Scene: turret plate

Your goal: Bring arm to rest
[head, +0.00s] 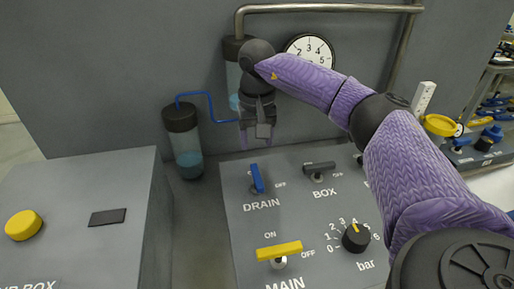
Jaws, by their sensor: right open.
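My right arm, in a purple knitted sleeve, comes in from the right side of the head view and reaches up and left over the panel. My right gripper (257,137) points down, open and empty, in front of the rear wall and above the blue drain handle. It appears apart from the handle. The panel (215,217) carries the blue drain handle (257,178), a dark box handle (319,167), a yellow main handle (279,250) and a black bar knob (355,238). My left gripper is not in view.
A clear cylinder with blue liquid (187,150) stands left of the panel. Another cylinder (233,75) is partly hidden behind my gripper. A gauge (312,49) and a pipe (330,8) are on the wall. A grey box with a yellow button (23,225) is at left.

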